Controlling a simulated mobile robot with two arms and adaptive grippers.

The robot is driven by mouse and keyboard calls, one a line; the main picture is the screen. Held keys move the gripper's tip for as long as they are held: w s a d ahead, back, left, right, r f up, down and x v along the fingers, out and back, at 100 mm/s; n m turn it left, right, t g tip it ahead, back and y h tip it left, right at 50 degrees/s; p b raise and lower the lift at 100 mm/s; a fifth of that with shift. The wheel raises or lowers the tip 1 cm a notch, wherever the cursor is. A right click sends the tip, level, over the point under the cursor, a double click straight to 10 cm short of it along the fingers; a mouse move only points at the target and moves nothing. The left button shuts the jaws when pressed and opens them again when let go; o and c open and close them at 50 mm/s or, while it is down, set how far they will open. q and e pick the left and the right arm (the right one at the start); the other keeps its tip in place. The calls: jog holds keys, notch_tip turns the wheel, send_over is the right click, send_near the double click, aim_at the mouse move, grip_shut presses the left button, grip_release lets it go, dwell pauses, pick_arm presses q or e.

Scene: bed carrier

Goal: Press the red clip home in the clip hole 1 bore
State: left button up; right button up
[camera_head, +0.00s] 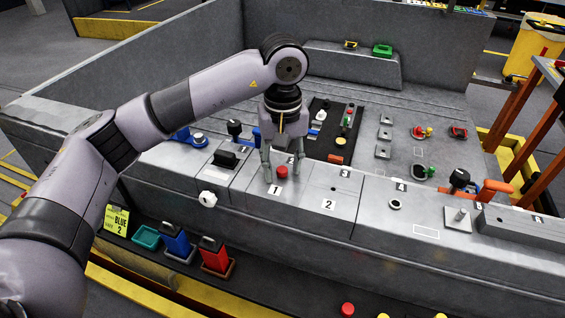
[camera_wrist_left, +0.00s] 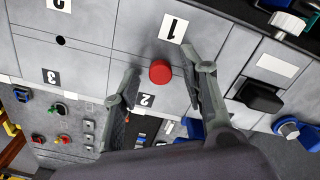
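The red clip (camera_head: 281,171) shows as a round red cap on the grey panel beside the label 1 (camera_head: 275,190). It also shows in the left wrist view (camera_wrist_left: 160,72), between the label 1 and the label 2. The bore under it is hidden, and I cannot tell how deep the clip sits. My left gripper (camera_head: 281,165) points down over the panel with its fingers apart, one on each side of the clip. In the left wrist view a gap shows between the clip and each finger. My right gripper is in neither view.
A small open hole (camera_wrist_left: 60,41) lies near the label 3. A round collar (camera_head: 395,204) is by the label 4. A black block (camera_head: 226,158) stands left of the gripper. Blue (camera_head: 176,241) and red (camera_head: 214,255) holders stand below the front edge. A high wall rises behind.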

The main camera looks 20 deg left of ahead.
aim_at(283, 169)
pick_arm(q)
notch_tip(283, 169, up, 12)
dwell(0.6)
jog(key=shift+c, duration=0.5)
